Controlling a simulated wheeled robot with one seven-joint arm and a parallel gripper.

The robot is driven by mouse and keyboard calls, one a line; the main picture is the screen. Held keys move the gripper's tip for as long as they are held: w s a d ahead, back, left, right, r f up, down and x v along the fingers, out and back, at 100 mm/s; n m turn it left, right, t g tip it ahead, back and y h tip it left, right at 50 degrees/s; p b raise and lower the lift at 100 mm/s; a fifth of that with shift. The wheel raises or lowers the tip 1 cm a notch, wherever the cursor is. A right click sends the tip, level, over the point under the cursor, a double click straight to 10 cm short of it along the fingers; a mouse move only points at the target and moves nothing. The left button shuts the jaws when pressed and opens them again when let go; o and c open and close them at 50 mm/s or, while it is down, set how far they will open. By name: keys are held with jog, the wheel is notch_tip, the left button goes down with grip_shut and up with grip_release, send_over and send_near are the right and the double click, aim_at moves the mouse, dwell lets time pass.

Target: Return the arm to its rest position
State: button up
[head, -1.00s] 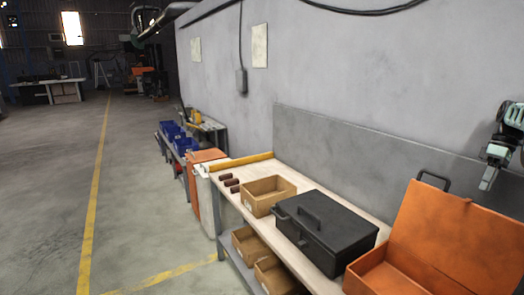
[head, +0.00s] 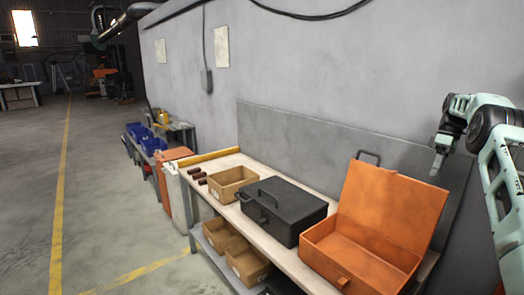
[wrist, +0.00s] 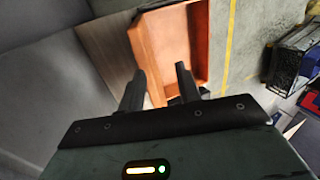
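My gripper (head: 437,166) hangs at the upper right in the head view, raised above the workbench and apart from everything on it. In the wrist view its two dark fingers (wrist: 158,90) stand apart with nothing between them that they hold. Below and beyond them shows the orange case (wrist: 172,42), which is empty where I see into it. In the head view the orange case (head: 345,255) stands open at the near end of the bench, its lid tilted up. My arm is bent, with its forearm at the right edge.
The workbench (head: 228,162) runs along the grey wall. On it are a closed black toolbox (head: 285,215), an open cardboard box (head: 231,184) and several dark red cylinders (head: 198,175). More cardboard boxes (head: 247,262) sit on the lower shelf. The floor at left is clear.

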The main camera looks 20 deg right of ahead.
jog(key=w+a+r+n, duration=0.1)
jog(key=w+a, duration=0.3)
jog(key=a, duration=0.6)
jog(key=w+a+r, duration=0.1)
jog(key=w+a, duration=0.4)
jog(key=a, duration=0.4)
jog(key=s+a+n+h+b, duration=0.1)
jog(key=s+a+b, duration=0.15)
jog(key=a, duration=2.15)
jog(key=s+a+f+n+h, duration=0.1)
jog(key=s+a+f, duration=0.1)
jog(key=s+a, duration=1.5)
jog(key=s+a+f, duration=0.1)
jog(key=s+f, duration=0.1)
jog(key=s, duration=0.6)
jog(key=s+a+f+t+h+b, duration=0.1)
jog(key=s+f, duration=0.1)
jog(key=s, duration=0.7)
jog(key=shift+s+a+f+n, duration=0.2)
jog(key=shift+a+f+n, duration=0.2)
